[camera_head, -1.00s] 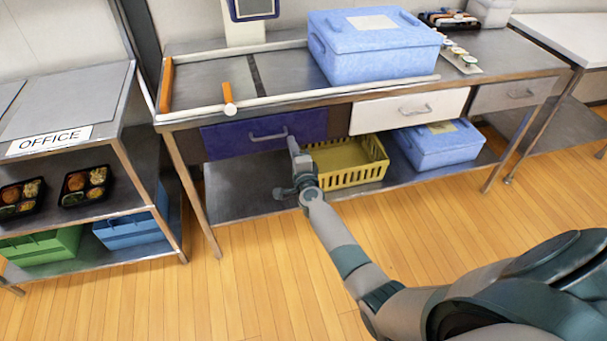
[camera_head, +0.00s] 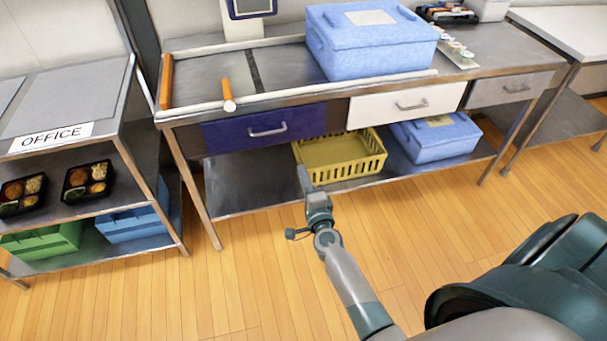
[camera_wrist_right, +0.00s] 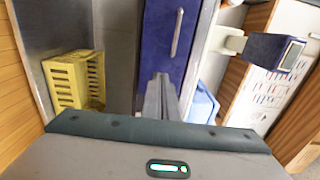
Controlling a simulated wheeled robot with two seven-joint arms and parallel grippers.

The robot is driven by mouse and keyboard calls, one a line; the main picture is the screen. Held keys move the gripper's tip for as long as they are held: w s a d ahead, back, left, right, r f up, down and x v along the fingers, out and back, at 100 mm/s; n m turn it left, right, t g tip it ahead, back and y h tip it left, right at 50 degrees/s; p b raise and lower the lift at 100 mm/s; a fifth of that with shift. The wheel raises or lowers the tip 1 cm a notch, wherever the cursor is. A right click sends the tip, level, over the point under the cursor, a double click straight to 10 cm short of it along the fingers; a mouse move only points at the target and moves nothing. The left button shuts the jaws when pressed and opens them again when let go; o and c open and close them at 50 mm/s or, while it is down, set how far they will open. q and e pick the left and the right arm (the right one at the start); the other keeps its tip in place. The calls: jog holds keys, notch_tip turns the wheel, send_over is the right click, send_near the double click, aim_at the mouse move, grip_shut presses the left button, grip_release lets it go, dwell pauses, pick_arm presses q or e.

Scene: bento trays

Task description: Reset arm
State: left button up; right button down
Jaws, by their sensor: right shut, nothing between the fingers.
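My right gripper (camera_head: 303,178) is shut and empty. It is in front of the work table, low over the floor, with its tip in front of the yellow basket's left end in the head view. In the right wrist view the closed fingers (camera_wrist_right: 158,98) point toward the blue drawer (camera_wrist_right: 168,45). The blue drawer also shows in the head view (camera_head: 230,133); it looks shut, and the gripper is apart from its handle (camera_head: 268,131). My left gripper is not in view.
The yellow basket (camera_head: 372,165) and a blue bin (camera_head: 437,140) sit on the table's lower shelf. A large blue box (camera_head: 375,52) stands on the tabletop (camera_head: 200,82). At left is the office shelf (camera_head: 118,98) with bento trays (camera_head: 88,182). The floor in front is clear.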

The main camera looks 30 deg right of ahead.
dwell(0.5)
jog(key=s+a+f+n+g+y, duration=0.1)
jog(key=s+a+f+n+y, duration=0.1)
jog(key=s+a+f+n, duration=0.35)
jog(key=s+a+f+n+g+y, duration=0.1)
jog(key=s+a+f+n+g, duration=0.15)
jog(key=f, duration=0.55)
jog(key=s+a+f+n+g+y, duration=0.1)
jog(key=s+a+f+n+y, duration=0.2)
jog(key=f, duration=0.4)
jog(key=s+a+f+n+g, duration=0.2)
jog(key=s+f+n, duration=0.4)
jog(key=s+f, duration=0.3)
jog(key=s+a+f+n+g, duration=0.2)
jog(key=s+f+n+g, duration=0.2)
jog(key=s+f, duration=0.5)
jog(key=s+n, duration=0.2)
jog(key=s, duration=0.3)
jog(key=shift+f, duration=0.35)
